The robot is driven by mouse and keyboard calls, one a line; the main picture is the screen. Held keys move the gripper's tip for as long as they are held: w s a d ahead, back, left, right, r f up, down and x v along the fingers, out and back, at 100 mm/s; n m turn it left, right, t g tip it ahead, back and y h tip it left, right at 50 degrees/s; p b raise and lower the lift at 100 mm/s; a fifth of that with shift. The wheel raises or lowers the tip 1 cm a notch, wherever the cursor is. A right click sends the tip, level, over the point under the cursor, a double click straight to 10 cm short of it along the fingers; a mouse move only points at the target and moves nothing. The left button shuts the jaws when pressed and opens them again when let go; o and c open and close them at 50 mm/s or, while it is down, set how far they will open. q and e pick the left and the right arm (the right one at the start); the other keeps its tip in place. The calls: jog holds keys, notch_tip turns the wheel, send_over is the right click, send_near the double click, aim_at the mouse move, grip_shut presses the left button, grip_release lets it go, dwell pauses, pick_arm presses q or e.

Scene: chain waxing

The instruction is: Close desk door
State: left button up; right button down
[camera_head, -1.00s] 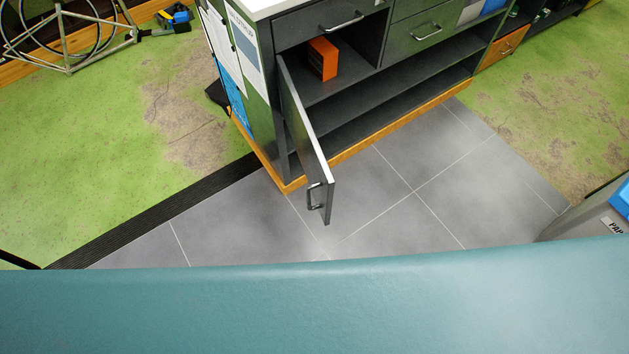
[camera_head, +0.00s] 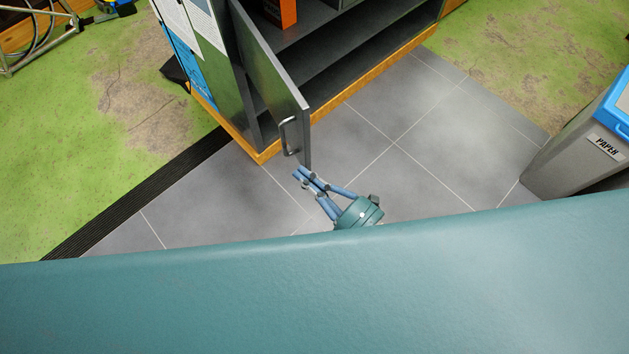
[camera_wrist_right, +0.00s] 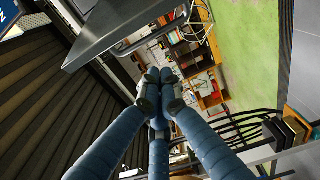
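The dark grey desk door (camera_head: 268,75) stands wide open, swung out from the left end of the desk (camera_head: 350,75). Its metal handle (camera_head: 287,136) is near the free edge. My right gripper (camera_head: 304,177) is just below and in front of the door's free end, with its fingers pointing toward it and nothing in them. In the right wrist view its fingertips (camera_wrist_right: 160,76) are drawn together. The door's edge (camera_wrist_right: 125,25) and handle (camera_wrist_right: 150,40) show above them there. I cannot tell whether the gripper touches the door. My left gripper is not in view.
An orange box (camera_head: 281,12) stands on a shelf inside the desk. A grey bin with a blue lid and a PAPER label (camera_head: 607,146) stands at the right. Grey tiled floor (camera_head: 400,190) in front of the desk is clear. A bike stand (camera_head: 30,40) is at the far left.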

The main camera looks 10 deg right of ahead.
aim_at(303, 154)
jog(key=w, duration=0.2)
jog(key=w+b, duration=0.1)
jog(key=w, duration=0.1)
jog(key=w+a, duration=0.1)
jog(key=shift+w+f+b, duration=0.1)
jog(key=shift+w+b, duration=0.2)
jog(key=shift+w, duration=0.1)
jog(key=shift+w+d, duration=0.1)
jog(key=shift+d, duration=0.3)
jog(key=shift+d, duration=0.1)
